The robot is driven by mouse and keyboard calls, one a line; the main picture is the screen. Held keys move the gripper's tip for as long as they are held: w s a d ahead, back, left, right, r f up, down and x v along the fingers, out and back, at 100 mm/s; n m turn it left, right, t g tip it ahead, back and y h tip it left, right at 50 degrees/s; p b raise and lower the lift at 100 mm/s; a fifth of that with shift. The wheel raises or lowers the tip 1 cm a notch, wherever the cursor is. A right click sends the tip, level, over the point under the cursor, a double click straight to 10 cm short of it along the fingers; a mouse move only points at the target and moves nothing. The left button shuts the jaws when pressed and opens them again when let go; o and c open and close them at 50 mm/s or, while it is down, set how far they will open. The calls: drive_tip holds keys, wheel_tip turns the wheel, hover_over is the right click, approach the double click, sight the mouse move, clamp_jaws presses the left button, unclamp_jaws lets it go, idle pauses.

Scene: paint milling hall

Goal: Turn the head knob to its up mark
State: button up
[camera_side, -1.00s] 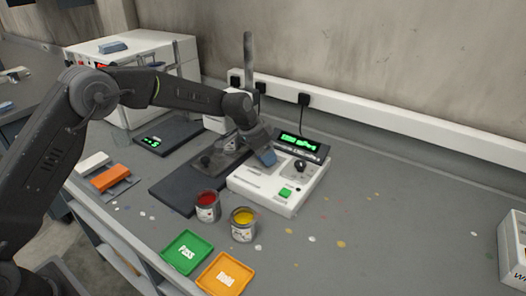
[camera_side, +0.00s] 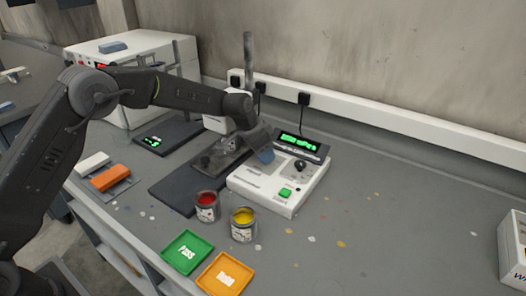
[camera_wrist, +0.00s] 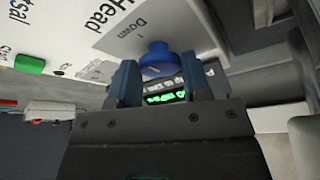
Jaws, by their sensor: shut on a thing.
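The head knob (camera_wrist: 158,60) is blue and round in the wrist view, beside the printed words "Head" and "Down" on a white panel (camera_wrist: 125,28). My gripper (camera_wrist: 160,72) is shut on it, with one blue finger at each side. Which mark the knob points to cannot be made out, and no up mark is readable. In the side view my gripper (camera_side: 264,156) is at the back left part of the white control box (camera_side: 262,190) and hides the knob there.
The box carries a green button (camera_side: 285,193) and a black knob (camera_side: 300,166); a lit display (camera_side: 300,143) stands behind. Red (camera_side: 207,205) and yellow (camera_side: 243,224) paint cans stand in front, near green (camera_side: 187,252) and orange (camera_side: 224,275) trays.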

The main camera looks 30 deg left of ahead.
drive_tip(key=n+y, duration=0.1)
drive_tip(key=n, duration=0.2)
drive_tip(key=n+y, duration=0.1)
drive_tip(key=n, duration=0.3)
drive_tip(key=shift+d+t+y, duration=0.2)
drive_tip(key=shift+t+y, duration=0.1)
drive_tip(key=shift+y, duration=0.1)
drive_tip(key=n+y, duration=0.1)
drive_tip(key=n, duration=0.2)
drive_tip(key=shift+d+n, duration=0.1)
drive_tip(key=shift+n, duration=0.2)
drive_tip(key=n+g+y, duration=0.1)
drive_tip(key=n, duration=0.2)
drive_tip(key=shift+w+d+n+y, duration=0.1)
drive_tip(key=shift+n+y, duration=0.2)
drive_tip(key=n+g, duration=0.1)
drive_tip(key=n, duration=0.3)
drive_tip(key=shift+w+n+g+y, duration=0.1)
drive_tip(key=shift+n+g+y, duration=0.2)
drive_tip(key=shift+g+y, duration=0.1)
drive_tip(key=shift+d+n+g, duration=0.1)
drive_tip(key=shift+n+g, duration=0.6)
drive_tip(key=shift+n, duration=1.8)
drive_tip(key=o, duration=0.9)
drive_tip(key=shift+w, duration=0.1)
drive_tip(key=shift+o, duration=0.2)
